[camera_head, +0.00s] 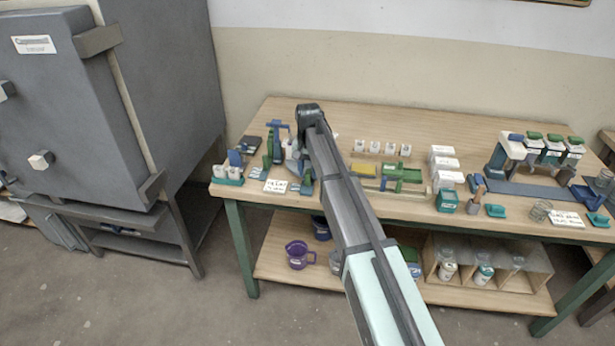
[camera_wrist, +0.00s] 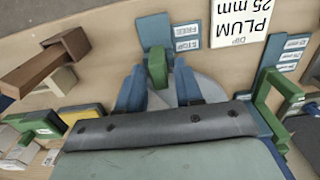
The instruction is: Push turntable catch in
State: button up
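The turntable (camera_wrist: 213,88) shows in the wrist view as a grey disc, mostly hidden under my gripper. At its edge is a green upright piece (camera_wrist: 157,68), apparently the catch, by a blue block (camera_wrist: 152,30). Small labels reading STOP (camera_wrist: 187,45) and FREE (camera_wrist: 186,29) lie beside the block. My gripper (camera_wrist: 160,82) is open, with its two blue fingers on either side of the green piece. I cannot tell whether either finger touches it. In the head view, my arm hides most of this spot.
A PLUM 25 mm card (camera_wrist: 240,22) lies beside the labels. A brown wooden piece (camera_wrist: 45,62) stands at left in the wrist view, and a green upright frame (camera_wrist: 272,95) at right. The head view shows the crowded wooden table (camera_head: 440,118), with bare wood along its back.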

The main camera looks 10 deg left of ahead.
aim_at(308, 171)
jog(key=shift+o, duration=0.2)
jog(key=shift+r, duration=0.1)
jog(key=shift+r, duration=3.4)
